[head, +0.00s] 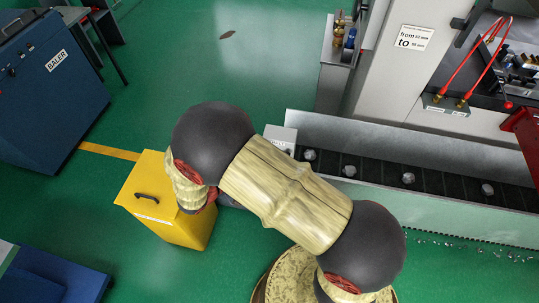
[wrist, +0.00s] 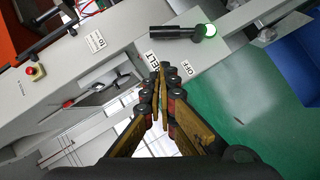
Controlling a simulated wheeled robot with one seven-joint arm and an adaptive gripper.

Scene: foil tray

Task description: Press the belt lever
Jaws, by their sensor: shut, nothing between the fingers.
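In the head view my arm hides the gripper, and I cannot make out the lever.
In the head view a dark conveyor (head: 380,175) carries several grey foil lumps beside metal side walls (head: 450,218). A yellow bin (head: 150,190) stands left of my arm and a blue baler (head: 50,90) stands at far left. Green floor between them is clear.

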